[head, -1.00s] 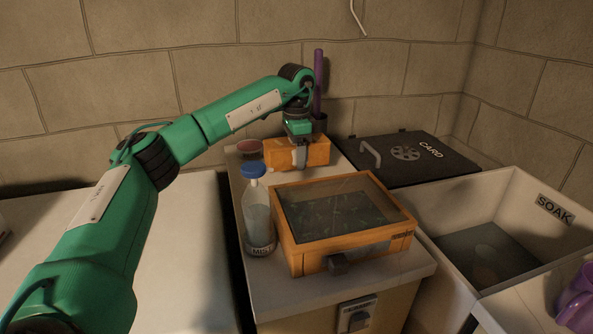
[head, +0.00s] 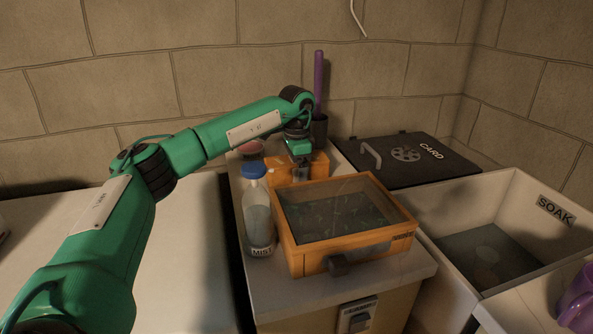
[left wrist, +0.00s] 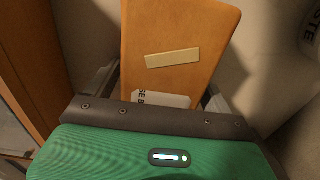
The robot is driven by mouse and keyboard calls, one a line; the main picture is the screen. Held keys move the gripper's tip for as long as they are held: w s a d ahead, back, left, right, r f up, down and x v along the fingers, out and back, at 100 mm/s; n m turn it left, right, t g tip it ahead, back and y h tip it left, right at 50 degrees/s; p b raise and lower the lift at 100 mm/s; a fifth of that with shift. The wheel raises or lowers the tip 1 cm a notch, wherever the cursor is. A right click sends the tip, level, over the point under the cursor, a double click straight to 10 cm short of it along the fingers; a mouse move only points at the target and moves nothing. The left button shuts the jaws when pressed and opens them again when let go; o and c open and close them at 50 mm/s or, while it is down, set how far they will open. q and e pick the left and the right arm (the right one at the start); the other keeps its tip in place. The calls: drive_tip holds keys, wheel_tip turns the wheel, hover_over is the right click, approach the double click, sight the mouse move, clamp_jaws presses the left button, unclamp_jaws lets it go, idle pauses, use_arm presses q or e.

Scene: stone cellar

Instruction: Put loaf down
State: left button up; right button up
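The loaf, an orange-brown block (head: 281,166), is behind the glass-lidded box on the narrow counter. My left gripper (head: 300,172) points down at it from above. In the left wrist view the loaf (left wrist: 178,38) lies between the two fingers (left wrist: 160,95), with a tan strip and a partly hidden white label on its face. The fingers appear closed on its sides. The loaf's lower edge is hidden behind the box, so I cannot tell whether it touches the counter. My right gripper is not in view.
The orange box with a glass lid (head: 404,222) stands just in front of the loaf. A blue-capped bottle (head: 258,220) is left of it. A purple-handled tool in a dark holder (head: 319,128) stands behind. A black lid (head: 400,160) and a soak basin (head: 535,240) are to the right.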

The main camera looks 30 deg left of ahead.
use_arm(q)
wheel_tip(320, 180, up, 11)
drive_tip(key=shift+f+p, duration=0.1)
drive_tip(key=shift+p, duration=0.25)
drive_tip(key=shift+r, duration=0.8)
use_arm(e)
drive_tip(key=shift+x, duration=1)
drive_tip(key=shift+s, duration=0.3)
